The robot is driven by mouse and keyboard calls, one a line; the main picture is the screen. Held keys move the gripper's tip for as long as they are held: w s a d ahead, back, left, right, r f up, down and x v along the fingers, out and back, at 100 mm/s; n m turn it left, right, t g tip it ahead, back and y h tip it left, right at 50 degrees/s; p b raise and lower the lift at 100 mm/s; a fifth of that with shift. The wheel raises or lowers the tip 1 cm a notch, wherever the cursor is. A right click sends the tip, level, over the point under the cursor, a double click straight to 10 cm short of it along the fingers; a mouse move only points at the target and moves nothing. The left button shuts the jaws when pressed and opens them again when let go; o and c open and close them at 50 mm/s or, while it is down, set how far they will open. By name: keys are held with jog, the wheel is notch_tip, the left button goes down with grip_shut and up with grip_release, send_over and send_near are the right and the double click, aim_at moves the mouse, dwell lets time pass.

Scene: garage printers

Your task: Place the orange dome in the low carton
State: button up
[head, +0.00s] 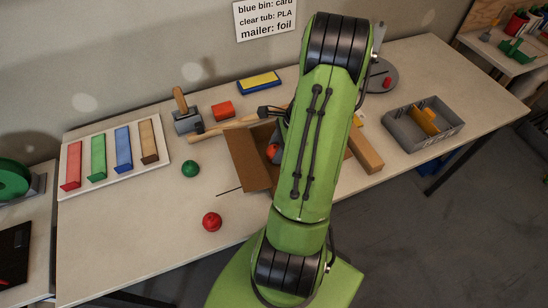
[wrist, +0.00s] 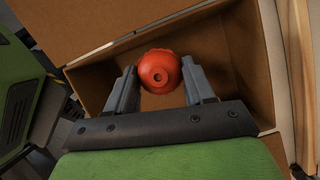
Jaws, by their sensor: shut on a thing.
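The orange dome (wrist: 160,72) is between the fingertips of my gripper (wrist: 160,82) in the wrist view, and the gripper is shut on it. In the head view the dome (head: 272,151) shows as a small orange patch beside my arm. The low carton (head: 250,160) is open, with brown cardboard walls, and is partly hidden behind my arm. In the wrist view the carton (wrist: 95,88) surrounds the dome from behind, and the dome is over or inside its opening. I cannot tell whether the dome touches the carton floor.
A green ball (head: 190,168) and a red ball (head: 212,222) lie left of the carton. A mallet (head: 187,120) and an orange block (head: 223,111) are behind it. A wooden block (head: 365,152) and a grey divided bin (head: 440,140) stand right.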

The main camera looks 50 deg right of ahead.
notch_tip(320, 180, down, 7)
jog(key=shift+w+r+b, duration=0.15)
jog(key=shift+r+b, duration=0.05)
jog(key=shift+b, duration=0.25)
jog(key=o, duration=1)
jog(key=shift+r, duration=0.3)
jog(key=p+v, duration=0.2)
jog(key=v, duration=1)
notch_tip(320, 180, up, 7)
jog(key=n+g+h, duration=0.1)
jog(key=n, duration=0.5)
send_over(277, 166)
jog(key=w+a, duration=0.2)
jog(key=a, duration=0.1)
jog(key=w+a+r+n+h, duration=0.2)
jog(key=a+r+n, duration=0.55)
jog(key=a, duration=0.45)
jog(key=s+a+r+n+t, duration=0.3)
jog(key=s+a+r+n, duration=0.1)
jog(key=s+a+n, duration=0.5)
jog(key=a+n, duration=0.2)
jog(key=n, duration=0.2)
jog(key=shift+a, duration=0.35)
